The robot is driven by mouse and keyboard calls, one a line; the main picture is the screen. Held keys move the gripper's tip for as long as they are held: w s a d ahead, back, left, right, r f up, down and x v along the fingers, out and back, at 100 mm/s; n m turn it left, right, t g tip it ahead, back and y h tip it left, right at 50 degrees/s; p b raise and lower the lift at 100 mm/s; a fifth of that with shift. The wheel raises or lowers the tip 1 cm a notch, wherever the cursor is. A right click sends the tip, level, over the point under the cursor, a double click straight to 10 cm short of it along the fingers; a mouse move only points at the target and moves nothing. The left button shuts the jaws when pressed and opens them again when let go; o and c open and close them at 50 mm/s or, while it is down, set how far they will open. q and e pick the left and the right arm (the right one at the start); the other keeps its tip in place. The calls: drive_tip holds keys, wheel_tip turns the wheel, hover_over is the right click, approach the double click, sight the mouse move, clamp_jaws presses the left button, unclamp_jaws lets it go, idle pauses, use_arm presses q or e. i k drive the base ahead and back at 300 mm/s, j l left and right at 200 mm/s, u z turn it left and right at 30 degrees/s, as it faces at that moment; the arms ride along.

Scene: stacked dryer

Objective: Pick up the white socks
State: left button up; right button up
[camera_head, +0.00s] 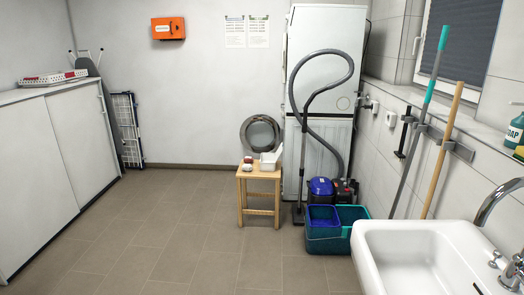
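No white socks can be made out for sure. A small wooden stool (259,174) stands in front of the stacked dryer (320,110). A white box-like item (269,161) sits on the right of the stool top. The round dryer door (261,134) stands open to the left, behind the stool. The inside of the machine is not visible. Neither of my grippers is in view.
A blue and green bucket (336,228) and a vacuum cleaner (321,187) stand right of the stool. A white sink (425,255) fills the lower right. A white cabinet (60,150) lines the left wall. The floor in the middle is clear.

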sight(247, 167)
drive_tip(key=i+j+u, duration=0.3)
drive_tip(key=i, duration=0.75)
drive_tip(key=i+u, duration=0.25)
drive_tip(key=i, duration=0.8)
